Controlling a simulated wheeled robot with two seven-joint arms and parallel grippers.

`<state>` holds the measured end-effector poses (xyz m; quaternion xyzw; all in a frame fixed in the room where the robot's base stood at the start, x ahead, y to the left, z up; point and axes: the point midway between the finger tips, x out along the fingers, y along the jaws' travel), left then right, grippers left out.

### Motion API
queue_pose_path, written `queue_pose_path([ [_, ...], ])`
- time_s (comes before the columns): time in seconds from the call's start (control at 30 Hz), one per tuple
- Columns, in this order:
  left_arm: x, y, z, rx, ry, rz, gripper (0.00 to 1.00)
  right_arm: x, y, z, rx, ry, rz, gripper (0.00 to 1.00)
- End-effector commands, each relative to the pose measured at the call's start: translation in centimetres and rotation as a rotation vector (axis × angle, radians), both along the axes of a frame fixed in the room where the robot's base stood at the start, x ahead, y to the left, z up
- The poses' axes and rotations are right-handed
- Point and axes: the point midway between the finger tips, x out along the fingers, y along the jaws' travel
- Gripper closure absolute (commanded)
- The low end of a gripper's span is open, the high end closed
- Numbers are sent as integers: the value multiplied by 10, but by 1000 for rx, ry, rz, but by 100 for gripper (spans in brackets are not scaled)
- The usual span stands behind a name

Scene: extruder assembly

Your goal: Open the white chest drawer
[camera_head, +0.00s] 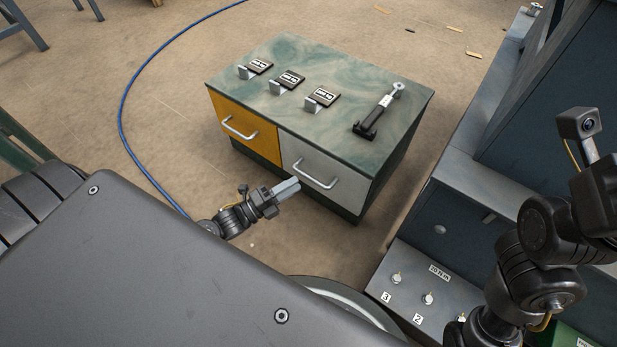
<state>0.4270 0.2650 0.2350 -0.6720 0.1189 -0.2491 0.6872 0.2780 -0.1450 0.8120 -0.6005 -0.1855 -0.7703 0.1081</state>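The chest (390,175) has a green marbled top and two front drawers side by side. The white drawer (345,192) is on the right and looks closed, flush with the front. Its silver bar handle (315,177) is fully visible. My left gripper (290,186) is in front of the chest, just left of and below this handle, apart from it as far as I can see. Its pale fingers lie close together with nothing between them. My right arm shows at the right edge, but its fingertips are out of view.
A yellow drawer (246,127) with its own handle is beside the white one. Three small labelled brackets (289,80) and a black and silver tool (380,110) lie on the chest top. A grey machine with a numbered knob panel (413,295) stands at right. A blue cable (125,100) curves across the floor.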

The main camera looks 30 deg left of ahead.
Motion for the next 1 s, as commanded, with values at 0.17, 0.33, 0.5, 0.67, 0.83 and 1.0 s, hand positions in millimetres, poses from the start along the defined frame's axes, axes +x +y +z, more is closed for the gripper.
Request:
queue_pose_path([
  [0.17, 28, -17, 4, -2, -4, -2, 66, -2, 0, 1, 16, -14, 4, 64],
  [0.33, 44, -27, 7, 0, -1, -3, 66, -3, 0, 4, 24, -19, 8, 64],
  [0.5, 50, -30, 10, 1, 0, -3, 66, -3, 0, 7, 25, -25, 7, 64],
  [0.67, 50, -30, 10, 1, 1, -3, 66, -4, 0, 8, 28, -26, 8, 64],
  [0.83, 50, -30, 10, 0, 0, -3, 80, -4, 0, 8, 31, -26, 9, 64],
  [1.0, 50, -30, 10, 0, 0, -3, 100, -4, 0, 8, 32, -25, 9, 64],
])
